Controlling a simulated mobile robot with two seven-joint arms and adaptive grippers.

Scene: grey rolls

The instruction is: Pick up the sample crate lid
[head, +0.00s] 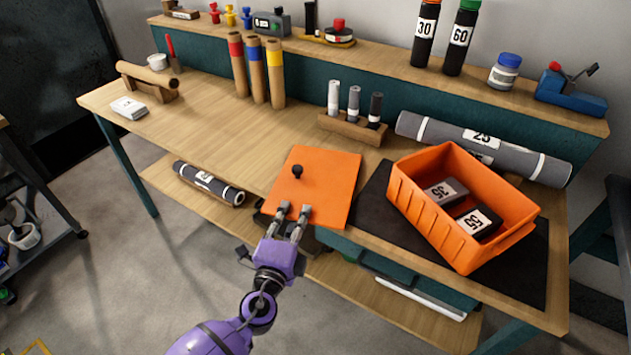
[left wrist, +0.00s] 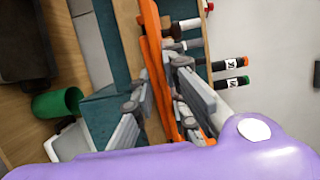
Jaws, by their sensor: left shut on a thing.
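The sample crate lid (head: 325,180) is a flat orange square with a black knob, at the front edge of the bench, left of the orange crate (head: 430,215). My left gripper (head: 293,212) is shut on the lid's near edge. In the left wrist view, the lid (left wrist: 152,45) shows nearly edge-on as an orange strip between the fingers of my left gripper (left wrist: 160,78). I cannot tell whether the lid touches the bench. The crate is open and holds two dark sample blocks, marked 35 (head: 446,191) and 55 (head: 477,222). My right gripper is not in view.
The crate stands on a black mat (head: 374,212). Behind the lid are a wooden holder (head: 352,128) with three small rolls and a large grey roll (head: 410,126). Three brown tubes (head: 256,70) stand farther back. Bare bench top (head: 205,120) lies left of the lid.

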